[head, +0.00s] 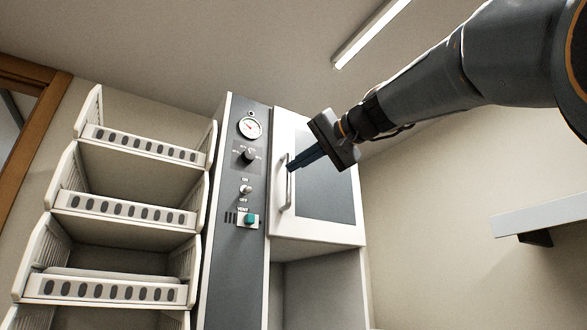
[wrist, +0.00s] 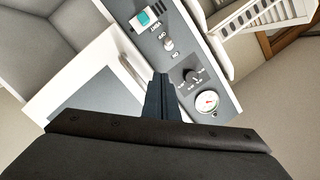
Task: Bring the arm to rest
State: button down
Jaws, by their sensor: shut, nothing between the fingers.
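My arm reaches in from the upper right in the head view. My gripper (head: 291,169) is shut and empty, with its blue fingers together in front of the press cabinet. In the head view its tips overlap the upper part of the door handle (head: 287,190); whether they touch it cannot be told. In the wrist view my gripper (wrist: 158,77) points between the door handle (wrist: 131,73) and the control panel (wrist: 176,22). The cabinet door (head: 325,178) looks closed.
The control panel has a gauge (head: 250,127), a dial (head: 248,155), an on/off switch (head: 246,190) and a green vent button (head: 250,220). A rack of white bins (head: 115,219) stands at left. A white shelf (head: 545,215) juts from the right wall. An open bay (head: 320,285) lies below the door.

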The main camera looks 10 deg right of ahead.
dwell(0.4)
jog(key=w+d+f+g+h, duration=0.1)
jog(key=d+f+g+h, duration=0.1)
jog(key=f, duration=1.3)
jog(key=w+d+f+m+g+h, duration=0.1)
jog(key=w+d+f+g+h, duration=0.1)
jog(key=f, duration=1.4)
jog(key=w+d+f+g+h, duration=0.1)
jog(key=f+g+h, duration=0.15)
jog(key=f, duration=1.25)
jog(key=s+d+f+g, duration=0.1)
jog(key=s+f, duration=0.3)
jog(key=f, duration=0.3)
jog(key=s+d+f+n+g+h, duration=0.1)
jog(key=s+f+g, duration=0.15)
jog(key=f, duration=0.35)
jog(key=s+d+f, duration=0.1)
jog(key=s+f, duration=0.3)
jog(key=f, duration=0.3)
jog(key=s+d+f+n+g+h, duration=0.2)
jog(key=s+f+g, duration=0.2)
jog(key=s+f, duration=0.9)
jog(key=s, duration=0.3)
jog(key=shift+s+f+p, duration=0.15)
jog(key=shift+s+p, duration=0.05)
jog(key=shift+p, duration=0.1)
jog(key=shift+w, duration=0.1)
